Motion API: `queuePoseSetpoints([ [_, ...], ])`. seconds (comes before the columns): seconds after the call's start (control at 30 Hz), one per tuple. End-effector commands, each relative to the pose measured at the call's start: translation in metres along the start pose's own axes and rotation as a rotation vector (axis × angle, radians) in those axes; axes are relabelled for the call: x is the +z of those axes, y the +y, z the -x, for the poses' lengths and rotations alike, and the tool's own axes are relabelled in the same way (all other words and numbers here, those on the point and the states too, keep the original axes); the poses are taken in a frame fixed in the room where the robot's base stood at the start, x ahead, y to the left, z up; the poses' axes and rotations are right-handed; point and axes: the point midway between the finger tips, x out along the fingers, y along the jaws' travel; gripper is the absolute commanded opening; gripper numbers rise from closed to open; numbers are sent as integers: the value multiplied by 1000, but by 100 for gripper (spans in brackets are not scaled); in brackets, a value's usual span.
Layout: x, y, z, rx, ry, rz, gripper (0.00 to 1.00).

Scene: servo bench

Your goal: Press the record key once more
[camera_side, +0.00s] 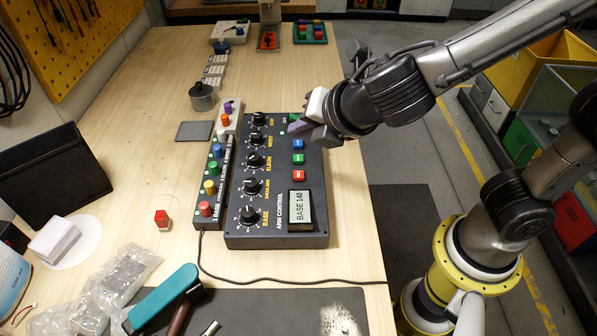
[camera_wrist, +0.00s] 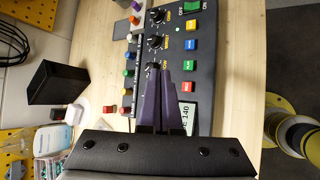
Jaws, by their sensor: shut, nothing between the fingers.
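The dark arm control box (camera_side: 318,210) lies on the wooden bench. It has a column of coloured keys: blue (camera_side: 298,145), green (camera_side: 298,159) and red (camera_side: 298,176). The wrist view also shows a yellow key (camera_wrist: 191,26) above the blue one; my gripper hides it in the side view. The display (camera_side: 301,209) reads "BASE 140". My gripper (camera_side: 292,128), with purple fingers, is shut and empty over the box's upper part. In the wrist view its fingertips (camera_wrist: 158,68) appear left of the keys; contact is unclear.
A row of black knobs (camera_side: 249,214) runs left of the keys. A narrow strip with coloured knobs (camera_side: 205,209) stands beside the box. A green power switch (camera_wrist: 192,7) is at the box's top. A small red block (camera_side: 161,218) and a teal-handled tool (camera_side: 163,296) lie on the bench.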

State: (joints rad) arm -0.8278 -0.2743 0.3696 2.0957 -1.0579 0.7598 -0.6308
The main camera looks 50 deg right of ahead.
Motion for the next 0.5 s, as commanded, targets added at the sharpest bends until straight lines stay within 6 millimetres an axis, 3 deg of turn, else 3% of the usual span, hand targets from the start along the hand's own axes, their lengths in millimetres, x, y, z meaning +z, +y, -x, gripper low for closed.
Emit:
queuePoseSetpoints([
  [0.5, -32, -33, -45, -2, -1, 3, 0],
])
